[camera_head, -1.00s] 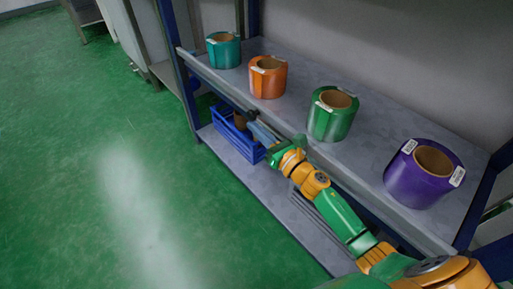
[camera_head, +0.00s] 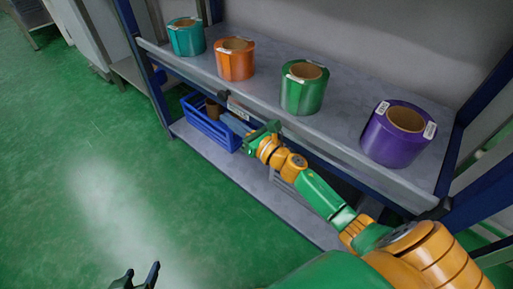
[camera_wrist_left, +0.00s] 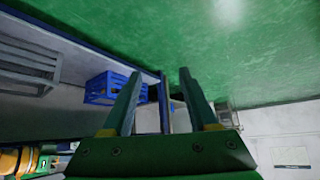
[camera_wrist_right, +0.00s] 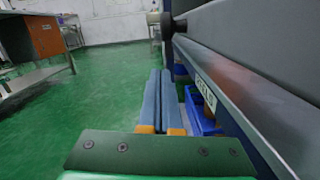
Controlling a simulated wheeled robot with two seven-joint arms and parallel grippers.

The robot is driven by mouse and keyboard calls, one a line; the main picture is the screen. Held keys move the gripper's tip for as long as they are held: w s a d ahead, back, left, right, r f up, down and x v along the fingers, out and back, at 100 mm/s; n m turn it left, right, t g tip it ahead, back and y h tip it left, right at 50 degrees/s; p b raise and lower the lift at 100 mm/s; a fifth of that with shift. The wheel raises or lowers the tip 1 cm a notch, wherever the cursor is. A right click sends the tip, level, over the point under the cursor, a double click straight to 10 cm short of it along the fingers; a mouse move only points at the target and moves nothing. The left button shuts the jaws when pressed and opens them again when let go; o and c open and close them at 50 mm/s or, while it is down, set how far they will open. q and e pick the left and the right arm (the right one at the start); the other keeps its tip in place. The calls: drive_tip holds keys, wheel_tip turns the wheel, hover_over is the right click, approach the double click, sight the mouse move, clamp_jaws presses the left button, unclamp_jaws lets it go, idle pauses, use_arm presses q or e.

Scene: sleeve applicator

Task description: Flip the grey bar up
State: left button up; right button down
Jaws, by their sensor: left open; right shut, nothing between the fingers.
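The left knob also shows in the right wrist view (camera_wrist_right: 168,26). My right gripper (camera_head: 231,121) is shut and empty, just below the bar's left part, in front of the shelf edge. I cannot tell if it touches anything. In the right wrist view its fingers (camera_wrist_right: 160,76) lie together, left of the shelf edge. My left gripper (camera_head: 139,274) is open and empty over the floor, away from the shelf.
Teal (camera_head: 187,37), orange (camera_head: 235,62), green (camera_head: 303,90) and purple (camera_head: 397,136) rolls stand on the upper shelf (camera_head: 350,108). A blue crate (camera_head: 207,127) sits on the lower shelf behind my right gripper. The green floor (camera_head: 70,150) at left is free.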

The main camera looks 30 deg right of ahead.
use_arm(q)
drive_tip(key=w+r+t, duration=0.3)
drive_tip(key=shift+s+a+f+g, duration=0.15)
drive_tip(key=shift+s+f+g, duration=0.75)
drive_tip(key=shift+s, duration=0.2)
drive_tip(key=shift+s+a+f+g, duration=0.15)
drive_tip(key=shift+s+f+g, duration=0.6)
drive_tip(key=shift+s+g, duration=0.25)
use_arm(e)
drive_tip(key=v, duration=1)
drive_tip(key=shift+f, duration=0.35)
drive_tip(key=shift+s, duration=0.1)
